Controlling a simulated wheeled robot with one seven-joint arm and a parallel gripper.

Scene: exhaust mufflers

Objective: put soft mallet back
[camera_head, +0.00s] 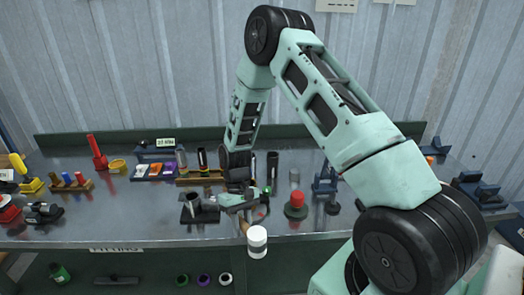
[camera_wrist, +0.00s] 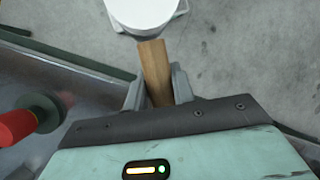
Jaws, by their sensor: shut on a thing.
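The soft mallet has a white cylindrical head (camera_head: 257,241) and a wooden handle. In the head view my gripper (camera_head: 243,218) is shut on the handle, and the head hangs just past the front edge of the workbench. In the wrist view my gripper (camera_wrist: 158,95) has its two fingers on either side of the wooden handle (camera_wrist: 154,72), with the white mallet head at the top of the picture, partly cut off. The lower part of the handle is hidden behind the gripper body.
The metal workbench (camera_head: 120,215) is crowded. A red-topped piece on a dark round base (camera_head: 296,204) stands right of my gripper, and a dark holder with a grey tube (camera_head: 196,208) stands left. A lower shelf (camera_head: 140,262) holds coloured rolls. Bare bench lies at front left.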

